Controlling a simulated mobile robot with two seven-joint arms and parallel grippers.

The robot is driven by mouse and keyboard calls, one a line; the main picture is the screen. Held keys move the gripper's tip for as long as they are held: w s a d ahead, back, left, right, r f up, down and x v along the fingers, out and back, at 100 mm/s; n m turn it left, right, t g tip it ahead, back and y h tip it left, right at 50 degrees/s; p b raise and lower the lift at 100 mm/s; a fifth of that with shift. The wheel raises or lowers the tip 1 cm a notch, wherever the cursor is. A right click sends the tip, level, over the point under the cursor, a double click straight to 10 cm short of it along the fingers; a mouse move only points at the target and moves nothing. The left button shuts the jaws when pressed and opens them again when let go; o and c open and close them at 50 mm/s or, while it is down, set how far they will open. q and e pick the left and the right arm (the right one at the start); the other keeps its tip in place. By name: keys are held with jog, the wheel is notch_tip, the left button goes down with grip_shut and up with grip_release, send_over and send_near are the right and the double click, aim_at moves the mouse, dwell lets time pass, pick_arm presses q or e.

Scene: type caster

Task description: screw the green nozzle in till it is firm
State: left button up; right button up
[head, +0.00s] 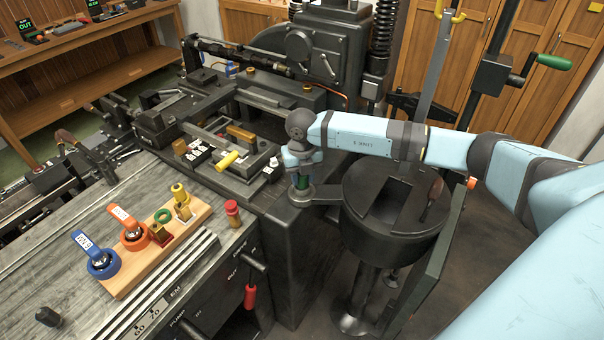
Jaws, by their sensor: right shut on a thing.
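The green nozzle (302,183) shows as a small green patch between the fingers of my right gripper (302,182). My right gripper points down and is shut on the nozzle, with its wrist above hiding the upper part. The nozzle sits at a round grey metal socket (301,195) on the caster, next to the dark round pot. I cannot tell how deep the nozzle is in the socket. My left gripper is not in view.
A wooden block (160,244) on the bench at left holds orange, blue, green and yellow pieces. The dark melting pot (398,205) is close right of my gripper, and the casting machine (300,60) rises behind.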

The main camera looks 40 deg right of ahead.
jog(key=shift+s+r+m+p, duration=0.15)
jog(key=shift+m+p, duration=0.2)
jog(key=shift+m, duration=0.85)
jog(key=o, duration=0.8)
jog(key=shift+f+m, duration=0.2)
jog(key=shift+m, duration=0.2)
jog(key=o, duration=0.4)
jog(key=shift+c, duration=0.2)
notch_tip(320, 180, up, 13)
jog(key=b, duration=0.2)
notch_tip(320, 180, down, 13)
jog(key=m, duration=0.3)
jog(key=m+b, duration=0.1)
jog(key=m, duration=0.2)
jog(key=shift+f+m+b, duration=0.2)
jog(key=shift+m+b, duration=0.1)
jog(key=shift+f, duration=0.5)
